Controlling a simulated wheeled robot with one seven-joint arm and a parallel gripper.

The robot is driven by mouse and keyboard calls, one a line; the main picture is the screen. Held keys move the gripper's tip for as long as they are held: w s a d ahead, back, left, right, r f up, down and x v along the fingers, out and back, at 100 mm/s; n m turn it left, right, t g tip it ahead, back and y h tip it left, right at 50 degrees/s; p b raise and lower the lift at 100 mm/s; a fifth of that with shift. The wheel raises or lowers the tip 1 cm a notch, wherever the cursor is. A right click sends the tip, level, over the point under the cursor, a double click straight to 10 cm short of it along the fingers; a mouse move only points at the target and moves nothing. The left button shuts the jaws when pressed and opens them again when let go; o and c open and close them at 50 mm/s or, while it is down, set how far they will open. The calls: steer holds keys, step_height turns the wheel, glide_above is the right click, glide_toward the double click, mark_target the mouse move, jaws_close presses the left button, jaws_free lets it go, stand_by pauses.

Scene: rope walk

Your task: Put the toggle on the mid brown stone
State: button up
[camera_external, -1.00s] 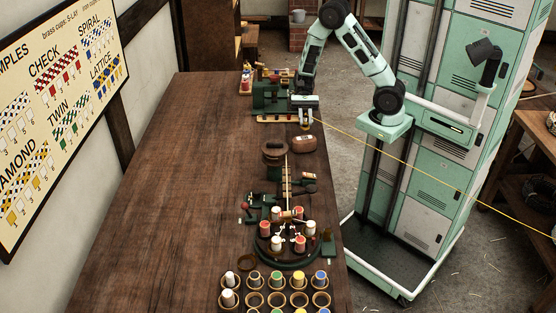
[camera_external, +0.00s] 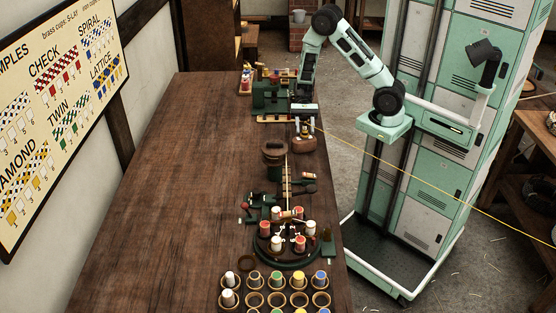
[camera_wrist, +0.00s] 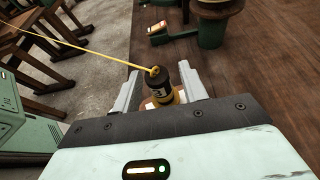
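The mid brown stone (camera_external: 303,145) lies directly under the gripper. In the wrist view, part of a reddish-brown surface shows below the toggle. Whether the toggle touches the stone cannot be told.
A dark green machine (camera_external: 268,97) stands just behind and left of the gripper. A turntable with several bobbins (camera_external: 287,240) stands toward the front. The yellow line (camera_external: 400,167) stretches off right. The bench's left half is clear.

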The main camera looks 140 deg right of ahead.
steer(key=shift+r, duration=0.15)
steer(key=v, duration=1.2)
steer(key=n+g+y, duration=0.1)
steer(key=n+g, duration=0.4)
steer(key=n, duration=0.1)
glide_above(308, 135)
steer(key=shift+r+b, duration=0.3)
steer(key=shift+r, duration=0.2)
steer(key=w+a+n+g+h, duration=0.1)
steer(key=w+a+n+g, duration=0.2)
steer(key=a, duration=0.4)
steer(key=w+a+n+g+h, duration=0.1)
steer(key=a+n+g, duration=0.2)
steer(key=a+n, duration=0.3)
steer(key=s+a+n+h, duration=0.4)
steer(key=a+n, duration=0.5)
steer(key=a, duration=0.4)
steer(key=s+a+r+n+t+h, duration=0.1)
steer(key=s+a+n+h, duration=0.3)
steer(key=s+a+n, duration=0.3)
steer(key=a+n, duration=0.3)
steer(key=a, duration=0.3)
steer(key=shift+r+n, duration=0.2)
steer(key=shift+n, duration=0.1)
step_height(308, 135, up, 4)
steer(key=p, duration=0.3)
steer(key=shift+f+p, duration=0.1)
steer(key=shift+p, duration=0.3)
